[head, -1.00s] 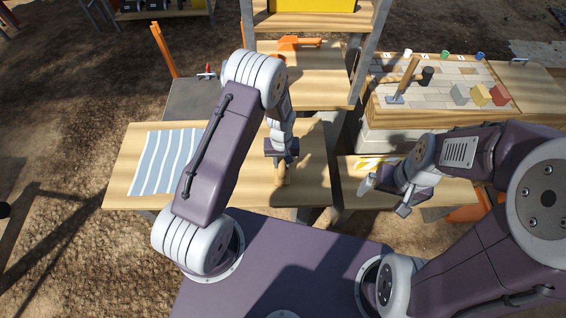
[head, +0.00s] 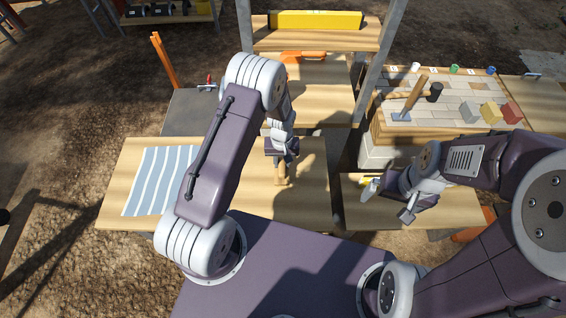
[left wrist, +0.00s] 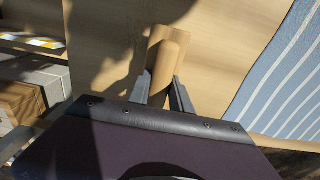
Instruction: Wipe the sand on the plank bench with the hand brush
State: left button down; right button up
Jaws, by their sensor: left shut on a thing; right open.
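The plank bench (head: 312,215) lies in front of me, with dappled shadow over it. My left gripper (head: 282,158) is over its middle and shut on the hand brush (head: 281,174), whose pale wooden body points down toward the boards. In the left wrist view the brush (left wrist: 167,62) sits between the fingers of the left gripper (left wrist: 162,92). I cannot tell whether its bristles touch the bench. No sand can be made out on the boards. My right gripper (head: 389,202) is open and empty above the lower board to the right.
A blue-and-white striped cloth (head: 153,180) lies on the bench's left part. A shelf with a yellow box (head: 315,20) stands behind. At the back right, a tiled worktop holds a mallet (head: 433,92), coloured blocks (head: 490,112) and small cups (head: 454,69).

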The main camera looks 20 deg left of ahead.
pick_arm(q)
jog(key=shift+w+a+r+p, duration=0.1)
jog(key=shift+w+r+p, duration=0.15)
jog(key=shift+r+p, duration=0.25)
jog(key=shift+w+a+r+p, duration=0.1)
jog(key=shift+w+r+p, duration=0.15)
jog(key=shift+r, duration=0.35)
jog(key=r+p, duration=0.1)
jog(key=s+r, duration=0.1)
jog(key=shift+d+r+p, duration=0.2)
jog(key=shift+r+p, duration=0.15)
jog(key=shift+r, duration=0.05)
jog(key=shift+r+p, duration=0.35)
jog(key=shift+w+a+r+p, duration=0.1)
jog(key=shift+w+r+p, duration=0.05)
jog(key=shift+r+p, duration=0.35)
jog(key=shift+w+r+p, duration=0.15)
jog(key=shift+r+p, duration=0.2)
jog(key=shift+r, duration=0.15)
jog(key=shift+s+r, duration=0.15)
jog(key=shift+r, duration=0.2)
pick_arm(e)
jog(key=r, duration=0.4)
jog(key=d+r, duration=0.1)
jog(key=shift+s+r, duration=0.15)
jog(key=shift+r, duration=0.25)
pick_arm(q)
jog(key=shift+f, duration=0.1)
pick_arm(e)
jog(key=shift+a, duration=0.1)
